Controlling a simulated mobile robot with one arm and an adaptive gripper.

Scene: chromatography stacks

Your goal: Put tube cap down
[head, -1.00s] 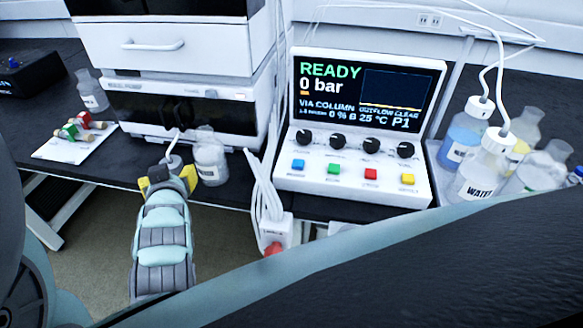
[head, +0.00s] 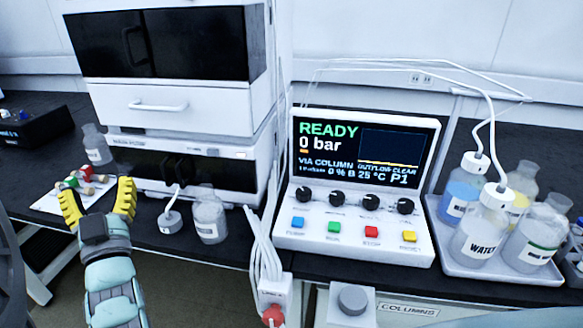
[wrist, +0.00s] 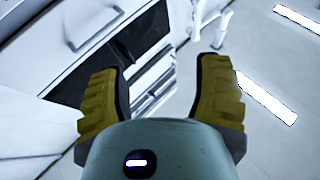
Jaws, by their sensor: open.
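The tube cap (head: 171,220), a grey cap with a thin white tube rising from its top, stands upright on the black bench. It is just left of a clear open-looking bottle (head: 209,217). My gripper (head: 99,189) is open and empty, with its yellow fingers spread apart. It is to the left of the cap and clear of it, in front of the white sheet. The wrist view also shows my open gripper (wrist: 160,75) with nothing between the fingers. I cannot make out the cap in the wrist view.
A white sheet (head: 45,204) with small coloured fittings is partly hidden behind my gripper. Instrument stacks (head: 190,108) rise behind the cap. A control console (head: 350,230) reading READY stands to the right, beside a tray (head: 500,270) of bottles. White cables (head: 264,240) hang over the bench edge.

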